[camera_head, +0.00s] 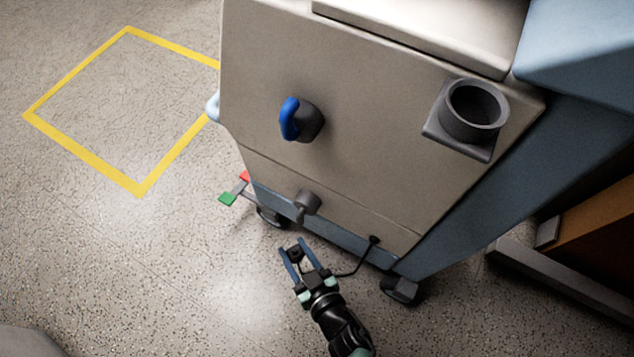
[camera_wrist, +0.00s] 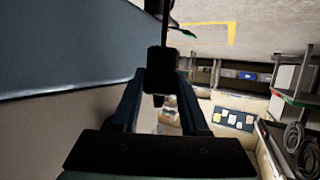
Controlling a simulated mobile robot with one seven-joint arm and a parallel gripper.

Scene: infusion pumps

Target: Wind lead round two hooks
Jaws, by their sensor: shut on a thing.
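My gripper (camera_head: 293,247) is shut on the black plug (camera_head: 296,256) at the lead's end, below the cart's panel. In the wrist view the plug (camera_wrist: 161,70) sits between the two blue fingers. The black lead (camera_head: 357,268) comes from a dark outlet (camera_head: 374,239) low on the panel and sags to my gripper. It is not around either hook. The upper hook (camera_head: 291,118) has a blue curved end and a dark base. The lower hook (camera_head: 305,203) is grey and sits just above my gripper, apart from it.
The beige cart panel (camera_head: 350,160) carries a grey cup holder (camera_head: 470,112) at upper right. Casters (camera_head: 401,289) stand beneath. A pedal with a green end (camera_head: 227,198) sticks out left. Yellow tape (camera_head: 80,158) marks the open floor. A wooden unit (camera_head: 600,235) stands at right.

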